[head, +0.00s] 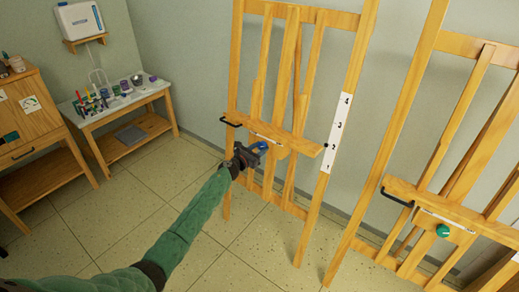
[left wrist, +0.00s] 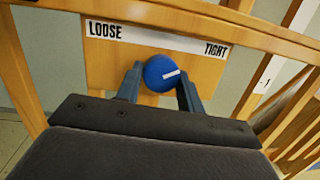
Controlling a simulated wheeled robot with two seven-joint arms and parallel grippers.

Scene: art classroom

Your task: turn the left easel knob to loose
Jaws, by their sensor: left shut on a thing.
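The left easel (head: 232,90) stands in the middle of the head view, with a wooden tray (head: 300,143) across it. Its blue round knob (left wrist: 160,73) sits on a wooden panel below a white strip (left wrist: 158,38) reading LOOSE at left and TIGHT at right. A white line on the knob's face lies slanted, its right end a little higher, toward the TIGHT side. My left gripper (left wrist: 157,84) has its two fingers on either side of the knob, shut on it. In the head view my left gripper (head: 261,149) partly hides the knob. My right gripper is out of view.
A second easel (head: 400,110) with a green knob (head: 443,231) stands at the right. A table (head: 150,90) with art supplies and a wooden cabinet (head: 40,110) stand at the left. The tiled floor (head: 110,215) between them is clear.

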